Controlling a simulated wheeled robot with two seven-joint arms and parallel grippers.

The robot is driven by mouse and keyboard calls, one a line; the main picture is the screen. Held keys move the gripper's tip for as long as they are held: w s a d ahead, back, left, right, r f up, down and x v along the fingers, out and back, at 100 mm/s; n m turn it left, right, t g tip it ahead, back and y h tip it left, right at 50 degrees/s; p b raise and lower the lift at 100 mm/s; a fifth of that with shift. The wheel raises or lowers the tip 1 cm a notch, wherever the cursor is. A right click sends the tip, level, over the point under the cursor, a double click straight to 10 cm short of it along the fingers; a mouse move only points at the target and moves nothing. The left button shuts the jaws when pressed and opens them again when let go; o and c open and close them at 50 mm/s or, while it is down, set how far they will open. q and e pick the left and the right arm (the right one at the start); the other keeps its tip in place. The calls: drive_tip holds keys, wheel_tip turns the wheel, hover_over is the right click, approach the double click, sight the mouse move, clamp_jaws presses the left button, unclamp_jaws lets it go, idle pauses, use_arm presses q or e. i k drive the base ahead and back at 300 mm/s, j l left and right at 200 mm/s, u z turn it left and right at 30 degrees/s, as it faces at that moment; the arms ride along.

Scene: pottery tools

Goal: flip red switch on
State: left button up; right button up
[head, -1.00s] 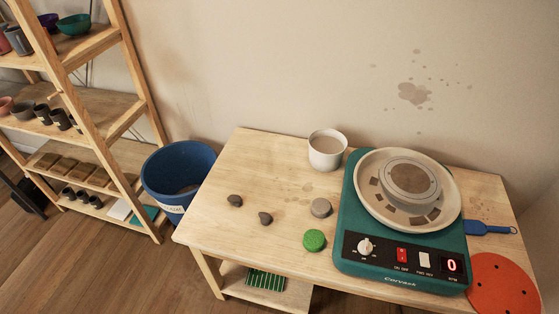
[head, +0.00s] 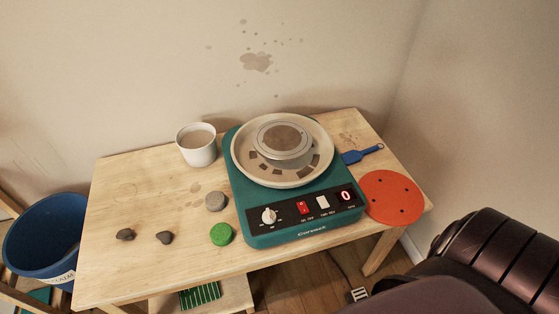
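The red switch (head: 304,207) is on the black front panel of a teal pottery wheel (head: 262,228). It sits between a white knob (head: 269,216) on its left and a white switch (head: 323,203) on its right. Which way the red switch is tipped is too small to tell. A dark part of my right arm fills the lower right corner, apart from the wheel. Neither gripper shows in the head view.
The wooden table (head: 125,210) also holds a white cup (head: 197,145), a green disc (head: 221,234), a grey disc (head: 216,201), two dark lumps (head: 165,238), a blue tool (head: 362,153) and an orange round bat (head: 393,198). A blue bucket (head: 45,240) stands left. Walls close off the back and right.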

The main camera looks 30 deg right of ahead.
sight(303, 208)
drive_tip(key=z, duration=1.25)
